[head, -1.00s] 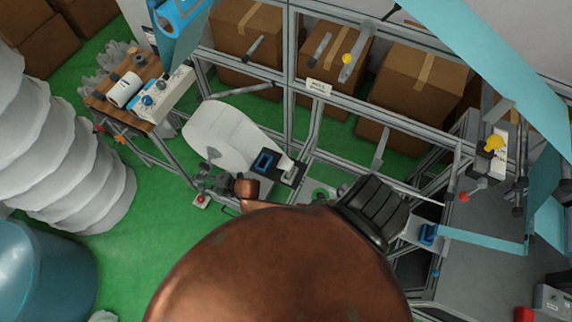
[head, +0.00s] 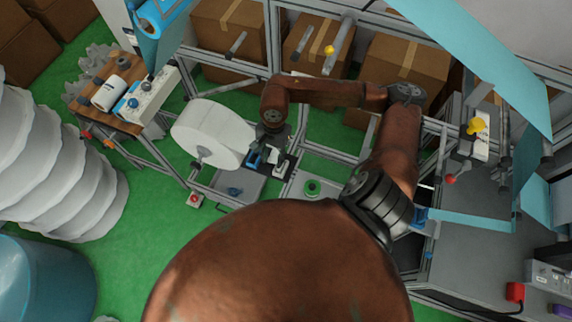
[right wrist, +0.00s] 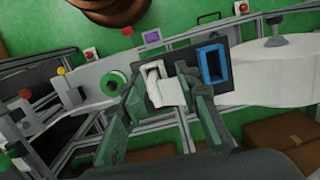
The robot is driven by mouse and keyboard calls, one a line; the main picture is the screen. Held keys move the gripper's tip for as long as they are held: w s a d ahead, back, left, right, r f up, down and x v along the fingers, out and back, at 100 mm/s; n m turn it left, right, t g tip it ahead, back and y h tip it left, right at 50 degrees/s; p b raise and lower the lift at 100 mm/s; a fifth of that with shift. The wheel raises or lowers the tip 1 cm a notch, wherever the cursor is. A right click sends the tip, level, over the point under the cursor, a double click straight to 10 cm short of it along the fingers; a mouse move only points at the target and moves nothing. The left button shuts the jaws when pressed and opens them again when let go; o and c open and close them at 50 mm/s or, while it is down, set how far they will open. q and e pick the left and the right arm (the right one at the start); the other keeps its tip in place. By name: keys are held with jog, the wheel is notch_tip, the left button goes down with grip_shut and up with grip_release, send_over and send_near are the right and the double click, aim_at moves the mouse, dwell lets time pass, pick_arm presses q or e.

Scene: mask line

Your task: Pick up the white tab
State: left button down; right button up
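The white tab (right wrist: 165,88) shows in the right wrist view at a dark panel, in front of a white frame. In the head view the tab (head: 279,161) is small and partly hidden by my right gripper. My right gripper (right wrist: 160,88) is open, with one finger on either side of the tab in the right wrist view. I cannot tell whether the fingers touch it. In the head view the right gripper (head: 264,150) points down over the panel. My left gripper is not in view.
A blue frame (right wrist: 214,63) sits beside the tab on the panel. A large white roll (head: 212,133) is close to my right gripper. A grey tray (head: 240,183) with a blue piece and a green ring (head: 312,188) are nearby. Metal rails and cardboard boxes (head: 404,62) stand behind.

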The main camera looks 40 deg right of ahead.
jog(key=d+h, duration=0.1)
jog(key=d, duration=0.2)
jog(key=shift+s+d, duration=0.1)
jog(key=shift+s, duration=0.1)
jog(key=shift+f+p, duration=0.3)
jog(key=shift+f, duration=0.6)
jog(key=shift+w+d+f+p, duration=0.1)
jog(key=shift+f+p, duration=0.45)
jog(key=shift+f, duration=0.85)
jog(key=shift+d+f+p, duration=0.1)
jog(key=shift+f+p, duration=0.4)
jog(key=shift+f, duration=0.9)
jog(key=shift+c, duration=0.4)
grip_shut()
